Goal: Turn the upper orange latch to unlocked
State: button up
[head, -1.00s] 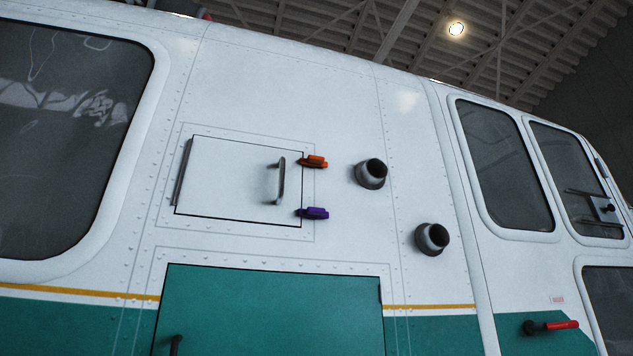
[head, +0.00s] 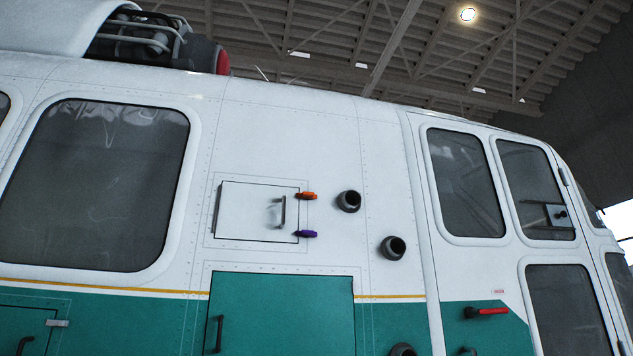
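The upper orange latch (head: 308,196) sits at the upper right edge of a small white access panel (head: 240,212) on the helicopter's side. It lies roughly level, with one end reaching the panel's edge. A purple latch (head: 307,233) lies in a similar way at the lower right edge. The panel looks closed and has a grey upright handle (head: 283,211) near its right side. My gripper is not in view.
Two dark round ports (head: 349,201) and (head: 394,248) stick out right of the latches. A green door (head: 284,315) lies below the panel. A large window (head: 97,184) is at left. A red handle (head: 488,312) is at lower right.

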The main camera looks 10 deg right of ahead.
aim_at(306, 195)
jog(key=u, duration=0.85)
jog(key=i, duration=1.65)
jog(key=z, duration=0.85)
